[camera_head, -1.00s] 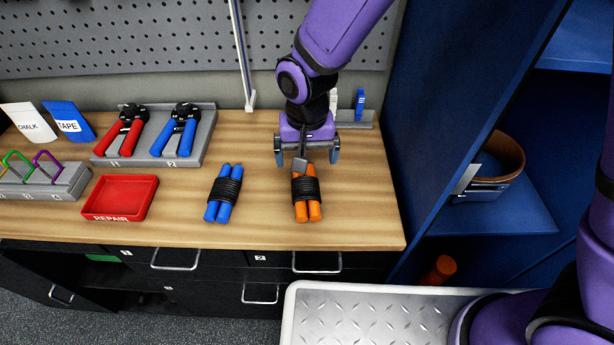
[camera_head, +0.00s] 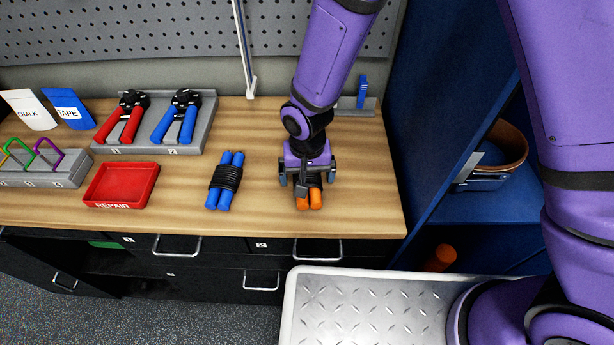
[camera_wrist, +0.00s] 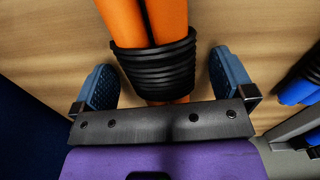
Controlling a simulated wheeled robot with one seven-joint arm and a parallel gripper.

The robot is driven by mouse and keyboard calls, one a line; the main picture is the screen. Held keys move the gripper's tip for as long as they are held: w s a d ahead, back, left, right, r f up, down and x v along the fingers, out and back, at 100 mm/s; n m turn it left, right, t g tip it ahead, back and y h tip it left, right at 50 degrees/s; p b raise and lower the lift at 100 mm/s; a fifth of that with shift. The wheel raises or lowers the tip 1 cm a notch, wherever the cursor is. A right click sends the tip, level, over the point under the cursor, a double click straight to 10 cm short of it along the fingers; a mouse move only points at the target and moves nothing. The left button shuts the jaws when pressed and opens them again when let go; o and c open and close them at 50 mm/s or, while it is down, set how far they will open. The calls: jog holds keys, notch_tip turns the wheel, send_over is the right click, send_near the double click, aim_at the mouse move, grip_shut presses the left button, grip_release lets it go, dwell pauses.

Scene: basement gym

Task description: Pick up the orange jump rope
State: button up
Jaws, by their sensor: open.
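The orange jump rope (camera_head: 309,200) lies on the wooden bench top near its right front, its two orange handles side by side and bound with black cord. My gripper (camera_head: 307,178) is over it and hides its back part in the head view. In the wrist view, the black cord wrap (camera_wrist: 153,65) and orange handles (camera_wrist: 150,20) sit between the two blue finger pads of my open gripper (camera_wrist: 162,85). There is bare wood between each pad and the rope, so neither pad touches it.
A blue jump rope (camera_head: 225,182) lies to the left. Further left are a red REPAIR tray (camera_head: 121,185) and a grey rack (camera_head: 160,145) with red and blue pliers. A blue cabinet (camera_head: 440,120) stands close on the right. The bench top (camera_head: 268,205) between the ropes is clear.

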jog(key=shift+f, duration=0.25)
jog(key=c, duration=1.1)
jog(key=shift+r, duration=0.15)
